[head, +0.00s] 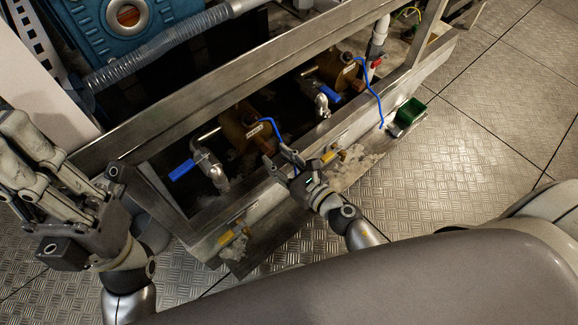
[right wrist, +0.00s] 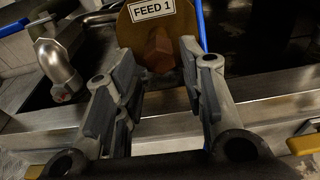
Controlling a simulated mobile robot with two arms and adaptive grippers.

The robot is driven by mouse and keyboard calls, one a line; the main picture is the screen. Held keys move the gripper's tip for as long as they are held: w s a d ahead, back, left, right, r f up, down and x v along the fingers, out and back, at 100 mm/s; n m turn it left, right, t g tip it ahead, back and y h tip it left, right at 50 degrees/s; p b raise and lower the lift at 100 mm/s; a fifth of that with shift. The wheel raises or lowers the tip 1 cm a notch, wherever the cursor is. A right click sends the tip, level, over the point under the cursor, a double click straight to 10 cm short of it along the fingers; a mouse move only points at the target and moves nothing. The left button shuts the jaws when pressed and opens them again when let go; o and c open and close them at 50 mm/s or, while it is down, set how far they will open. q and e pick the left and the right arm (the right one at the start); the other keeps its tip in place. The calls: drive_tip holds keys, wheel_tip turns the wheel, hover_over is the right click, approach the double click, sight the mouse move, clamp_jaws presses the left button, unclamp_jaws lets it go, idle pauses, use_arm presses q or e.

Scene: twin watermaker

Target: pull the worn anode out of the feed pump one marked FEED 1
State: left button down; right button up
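The feed pump marked FEED 1 (right wrist: 150,15) fills the top of the right wrist view as a round brown face with a white label. It appears to be the nearer of the two brown pumps (head: 236,124) in the head view. A rusty hex head, apparently the worn anode (right wrist: 159,50), sticks out of the face below the label. My right gripper (head: 280,160) is open in front of it. In the right wrist view the hex head shows between and beyond the fingers (right wrist: 157,85), with nothing held. My left gripper (head: 35,150) is at the left, away from the pumps; its opening is unclear.
A second brown pump (head: 331,69) stands farther right. Blue-handled valves (head: 183,169) (head: 330,92) and a blue hose (head: 275,128) lie near the pumps. A metal frame rail (head: 225,85) runs behind. A small green box (head: 409,112) is at the right. The plate floor is open.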

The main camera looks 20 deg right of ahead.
sight(271, 154)
drive_tip(key=shift+x, duration=2.65)
clamp_jaws()
drive_tip(key=shift+f+b+v, duration=0.2)
drive_tip(key=shift+b+v, duration=0.1)
drive_tip(key=shift+v, duration=0.9)
drive_tip(key=shift+f+b+v, duration=0.2)
drive_tip(key=shift+b+v, duration=0.05)
drive_tip(key=shift+v, duration=0.95)
drive_tip(key=shift+s+d, duration=0.25)
drive_tip(key=shift+s, duration=0.3)
drive_tip(key=shift+r, duration=0.1)
